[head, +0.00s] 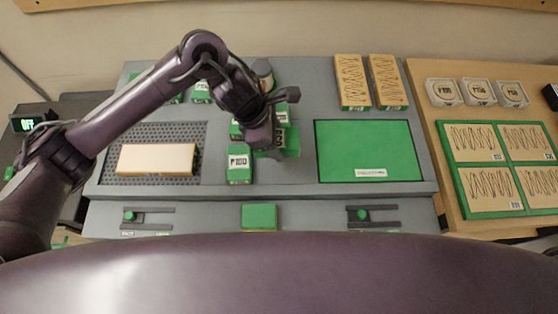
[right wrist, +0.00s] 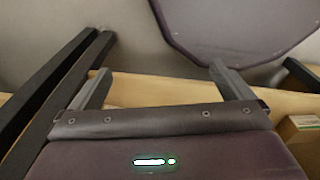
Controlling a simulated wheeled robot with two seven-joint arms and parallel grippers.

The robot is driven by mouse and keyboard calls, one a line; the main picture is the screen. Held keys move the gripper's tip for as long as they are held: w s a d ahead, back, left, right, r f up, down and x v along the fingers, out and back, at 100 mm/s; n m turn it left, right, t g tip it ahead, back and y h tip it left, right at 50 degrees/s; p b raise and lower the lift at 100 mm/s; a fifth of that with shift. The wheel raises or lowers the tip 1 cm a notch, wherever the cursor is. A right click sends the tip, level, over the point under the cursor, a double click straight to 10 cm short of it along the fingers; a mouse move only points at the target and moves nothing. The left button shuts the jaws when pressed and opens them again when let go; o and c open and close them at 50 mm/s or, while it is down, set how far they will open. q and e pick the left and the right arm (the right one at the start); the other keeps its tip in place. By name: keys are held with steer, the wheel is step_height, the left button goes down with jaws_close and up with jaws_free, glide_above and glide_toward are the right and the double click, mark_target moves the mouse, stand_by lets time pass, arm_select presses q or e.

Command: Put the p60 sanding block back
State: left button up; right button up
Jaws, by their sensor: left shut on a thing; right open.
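My left gripper (head: 272,128) is above the middle of the grey bench and shut on a green sanding block (head: 290,140). The block's white label is partly covered and looks like P60. Its underside is hidden, so I cannot tell whether it touches the bench. A block labelled P100 (head: 238,166) stands just left and in front of it. Another green block (head: 236,130) is partly hidden behind my gripper. My right gripper (right wrist: 158,88) shows in the right wrist view, open with nothing between its fingers.
A pale wooden board (head: 156,159) lies on a perforated dark mat at left. A green pad (head: 368,150) is at right. Two sanded-pattern blocks (head: 352,82) stand behind it. A wooden board (head: 448,200) at far right holds patterned panels. Bare grey bench lies between my left gripper and the green pad.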

arm_select(q)
steer(key=b, duration=0.1)
glide_above(283, 169)
steer(key=a, duration=0.1)
step_height(283, 169, down, 8)
steer(key=shift+r, duration=0.25)
steer(key=shift+a+f, duration=0.1)
steer(key=shift+f, duration=0.25)
step_height(283, 169, down, 4)
steer(key=shift+r, duration=0.1)
steer(key=shift+w+f, duration=0.1)
steer(key=shift+f, duration=0.2)
steer(key=o, duration=0.8)
steer(key=shift+c, duration=0.2)
steer(key=shift+o, duration=0.9)
arm_select(e)
steer(key=shift+d+f, duration=0.7)
steer(key=shift+d, duration=0.1)
